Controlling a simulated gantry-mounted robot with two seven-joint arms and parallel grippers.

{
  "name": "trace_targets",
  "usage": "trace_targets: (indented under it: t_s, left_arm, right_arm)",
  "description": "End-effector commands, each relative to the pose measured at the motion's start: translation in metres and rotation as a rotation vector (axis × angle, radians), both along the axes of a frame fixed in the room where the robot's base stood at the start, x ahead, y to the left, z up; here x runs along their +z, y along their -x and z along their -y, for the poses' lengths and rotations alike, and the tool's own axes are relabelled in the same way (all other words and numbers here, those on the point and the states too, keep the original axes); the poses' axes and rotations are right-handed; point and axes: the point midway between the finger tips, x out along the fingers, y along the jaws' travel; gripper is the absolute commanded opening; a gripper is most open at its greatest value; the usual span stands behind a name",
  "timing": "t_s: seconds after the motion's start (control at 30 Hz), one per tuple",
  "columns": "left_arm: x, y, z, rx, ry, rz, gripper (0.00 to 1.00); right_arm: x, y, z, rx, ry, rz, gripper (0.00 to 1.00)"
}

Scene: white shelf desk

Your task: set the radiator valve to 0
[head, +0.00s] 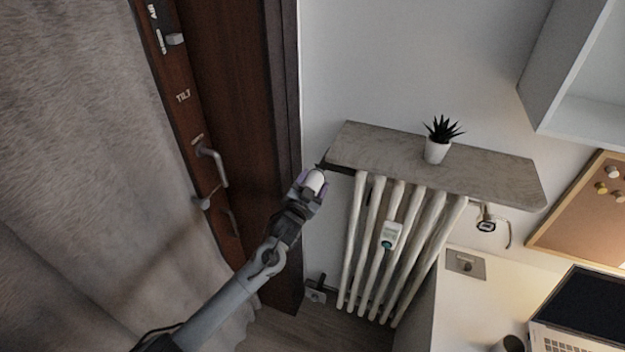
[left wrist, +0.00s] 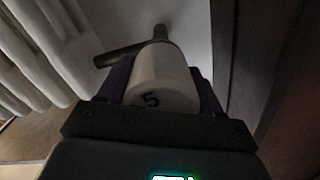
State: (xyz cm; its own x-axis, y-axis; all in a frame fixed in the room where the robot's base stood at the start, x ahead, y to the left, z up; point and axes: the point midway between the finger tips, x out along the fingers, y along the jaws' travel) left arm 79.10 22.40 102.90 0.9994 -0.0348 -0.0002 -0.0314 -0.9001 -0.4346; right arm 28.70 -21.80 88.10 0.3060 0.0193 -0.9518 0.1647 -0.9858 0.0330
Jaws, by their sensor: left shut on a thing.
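The radiator valve knob (head: 315,181) is a white cylinder at the upper left end of the radiator (head: 385,245), below the shelf. My left gripper (head: 308,187) is shut on the knob, with a finger on each side. In the left wrist view the white knob (left wrist: 160,80) sits between the dark fingers (left wrist: 163,85) and a black "5" shows on its near face. A dark pipe fitting runs behind the knob. My right gripper is not in view.
A stone-like shelf (head: 400,160) over the radiator carries a potted succulent (head: 437,148). A heat meter (head: 389,236) is on the radiator ribs. A brown door frame (head: 240,100) with a handle (head: 214,165) stands left. A desk with a laptop (head: 580,318) is at right.

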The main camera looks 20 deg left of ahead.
Motion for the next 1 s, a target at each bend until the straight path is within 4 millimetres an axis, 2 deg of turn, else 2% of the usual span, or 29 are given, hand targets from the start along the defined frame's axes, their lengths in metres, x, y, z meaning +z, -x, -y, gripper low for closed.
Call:
trace_targets:
  t_s: [0.6, 1.0]
  left_arm:
    - [0.001, 0.0, 0.002, -0.001, -0.582, 0.023, 0.34]
    - [-0.001, 0.0, 0.002, 0.0, -0.853, 0.032, 0.34]
  right_arm:
    - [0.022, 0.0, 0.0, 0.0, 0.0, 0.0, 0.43]
    - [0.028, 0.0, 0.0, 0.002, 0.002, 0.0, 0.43]
